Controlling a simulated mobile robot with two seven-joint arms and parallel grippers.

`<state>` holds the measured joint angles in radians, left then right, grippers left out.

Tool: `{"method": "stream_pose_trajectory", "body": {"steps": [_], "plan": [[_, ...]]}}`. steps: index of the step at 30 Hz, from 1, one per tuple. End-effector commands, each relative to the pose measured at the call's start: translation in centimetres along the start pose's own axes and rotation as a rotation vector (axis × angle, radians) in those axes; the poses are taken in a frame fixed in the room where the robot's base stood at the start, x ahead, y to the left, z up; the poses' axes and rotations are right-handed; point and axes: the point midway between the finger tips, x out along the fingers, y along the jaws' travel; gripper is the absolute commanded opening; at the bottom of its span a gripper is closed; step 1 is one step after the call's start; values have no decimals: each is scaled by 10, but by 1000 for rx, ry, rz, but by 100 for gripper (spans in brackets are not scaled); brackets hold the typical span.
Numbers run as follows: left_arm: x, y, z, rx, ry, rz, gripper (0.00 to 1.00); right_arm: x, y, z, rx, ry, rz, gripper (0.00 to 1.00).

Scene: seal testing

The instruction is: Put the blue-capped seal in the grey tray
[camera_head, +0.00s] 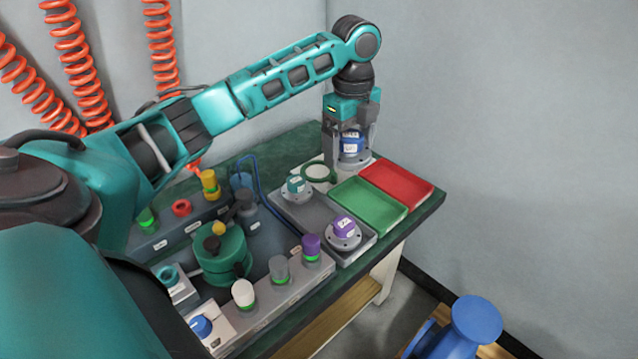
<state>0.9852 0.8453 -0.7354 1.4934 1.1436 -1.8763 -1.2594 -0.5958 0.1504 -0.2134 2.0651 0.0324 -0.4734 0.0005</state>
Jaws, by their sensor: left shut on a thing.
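The blue-capped seal (352,146) has a blue cap with a white label on a grey metal flange. My left gripper (353,155) points down at the back of the bench and is shut on this seal, one finger on each side. The grey tray (313,213) lies in front and to the left of the gripper. A teal-capped seal (297,187) sits at its far end and a purple-capped seal (344,232) at its near end. Bare tray floor shows between them. My right gripper is out of view.
An empty green tray (368,205) and an empty red tray (397,184) lie right of the grey tray. A pale plate with a green ring (319,172) is beside the gripper. A green test unit (222,255) and several coloured knobs stand at left.

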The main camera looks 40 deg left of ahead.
Motion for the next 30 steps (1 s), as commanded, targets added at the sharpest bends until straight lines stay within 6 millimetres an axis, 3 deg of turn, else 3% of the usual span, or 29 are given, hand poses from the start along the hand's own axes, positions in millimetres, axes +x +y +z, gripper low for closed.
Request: {"method": "stream_pose_trajectory", "body": {"steps": [12,23,26,30], "plan": [[11,2,56,514,0,5,37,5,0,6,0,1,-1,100],[17,5,79,754,3,8,37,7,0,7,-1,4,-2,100],[30,5,80,766,3,10,37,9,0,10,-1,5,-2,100],[65,6,80,766,4,13,37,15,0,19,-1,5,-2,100]]}}
